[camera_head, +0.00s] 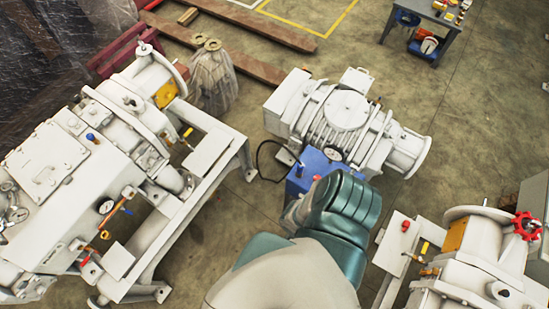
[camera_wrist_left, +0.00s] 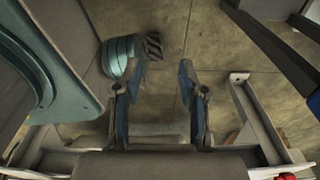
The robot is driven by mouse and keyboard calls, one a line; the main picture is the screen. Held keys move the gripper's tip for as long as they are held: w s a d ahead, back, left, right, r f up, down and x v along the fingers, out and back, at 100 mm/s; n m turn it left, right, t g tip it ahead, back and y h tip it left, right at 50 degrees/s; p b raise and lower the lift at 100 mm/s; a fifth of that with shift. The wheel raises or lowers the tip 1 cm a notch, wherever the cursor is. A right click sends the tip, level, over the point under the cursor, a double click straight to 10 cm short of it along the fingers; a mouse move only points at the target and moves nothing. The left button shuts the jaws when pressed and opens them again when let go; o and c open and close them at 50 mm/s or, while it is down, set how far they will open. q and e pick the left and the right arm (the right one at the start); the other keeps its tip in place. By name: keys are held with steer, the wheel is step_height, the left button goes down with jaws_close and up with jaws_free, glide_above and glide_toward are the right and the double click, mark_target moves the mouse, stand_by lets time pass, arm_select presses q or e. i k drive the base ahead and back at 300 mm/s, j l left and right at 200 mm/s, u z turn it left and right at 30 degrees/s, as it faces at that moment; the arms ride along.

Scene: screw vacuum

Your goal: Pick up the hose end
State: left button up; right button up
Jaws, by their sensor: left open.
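My left gripper (camera_wrist_left: 162,78) is open in the left wrist view, its two blue-and-grey fingers apart with nothing between them but the floor behind. I cannot clearly make out a hose end in either view. A thin dark loop (camera_head: 260,160), a hose or cable, curves beside the blue box (camera_head: 314,168) in the head view; its ends are not clear. One of my teal and grey arm links covers the bottom middle of the head view and hides what lies beneath. My right gripper is not in view.
A large white machine on a frame (camera_head: 192,213) fills the left. A ribbed white pump (camera_head: 345,110) stands at the centre, above the blue box. Another machine with a red handwheel (camera_head: 527,226) is at lower right. A workbench (camera_head: 432,22) stands far back. Concrete floor is open between them.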

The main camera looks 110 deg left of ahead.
mark_target(300, 170)
steer(key=u, duration=3.45)
steer(key=z, duration=0.45)
steer(key=j+z, duration=0.1)
steer(key=z, duration=0.4)
steer(key=k+z, duration=0.1)
steer(key=z, duration=0.35)
steer(key=j+z, duration=0.1)
steer(key=z, duration=0.85)
steer(key=k+z, duration=0.1)
steer(key=z, duration=0.85)
steer(key=k+l+z, duration=0.1)
steer(key=z, duration=0.35)
steer(key=u, duration=3.35)
